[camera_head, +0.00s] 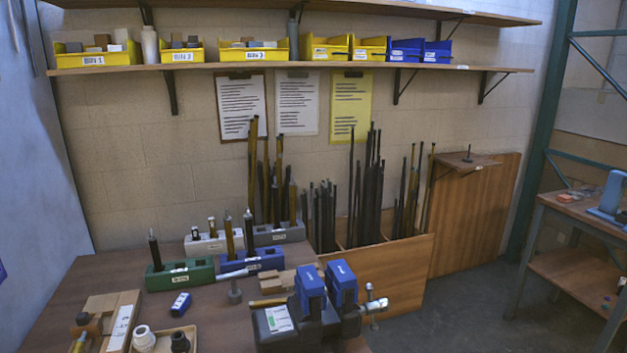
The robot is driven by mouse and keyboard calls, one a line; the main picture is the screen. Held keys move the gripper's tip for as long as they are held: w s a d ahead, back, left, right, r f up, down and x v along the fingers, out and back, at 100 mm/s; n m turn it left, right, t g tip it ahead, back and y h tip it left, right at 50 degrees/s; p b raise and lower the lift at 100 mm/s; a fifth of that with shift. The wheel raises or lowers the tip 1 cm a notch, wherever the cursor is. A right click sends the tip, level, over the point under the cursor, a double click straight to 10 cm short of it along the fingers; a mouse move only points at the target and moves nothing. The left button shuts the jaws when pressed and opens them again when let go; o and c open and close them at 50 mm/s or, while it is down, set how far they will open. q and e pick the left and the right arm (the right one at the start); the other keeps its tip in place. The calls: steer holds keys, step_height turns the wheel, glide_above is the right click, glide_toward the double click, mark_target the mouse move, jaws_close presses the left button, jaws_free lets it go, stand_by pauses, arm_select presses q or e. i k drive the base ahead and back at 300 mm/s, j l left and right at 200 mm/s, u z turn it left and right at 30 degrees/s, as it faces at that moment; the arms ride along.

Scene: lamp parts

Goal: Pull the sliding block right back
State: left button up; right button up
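A dark vise (292,338) stands at the front of the workbench. It has two upright jaw blocks with blue tops. The left jaw block (310,290) and the right jaw block (341,284) stand side by side with a narrow gap at their tops. A metal screw handle (374,303) sticks out on the right side, beside the right block. I see nothing held between the blocks. The lower part of the vise is cut off by the bottom edge of the picture. Neither of my grippers is in view.
Behind the vise stand green (180,275), blue (252,262) and grey (278,234) holders with upright rods. Wooden pieces (113,315) and a tray (166,343) lie at left. A wooden rack (385,270) of long rods stands behind. Free floor lies at right.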

mark_target(94, 327)
steer(key=u, duration=1.35)
steer(key=l+u, duration=0.25)
steer(key=u, duration=0.15)
steer(key=i+l+u, duration=0.1)
steer(key=l+u, duration=0.15)
steer(key=u, duration=0.15)
steer(key=l+u, duration=0.2)
steer(key=u, duration=0.2)
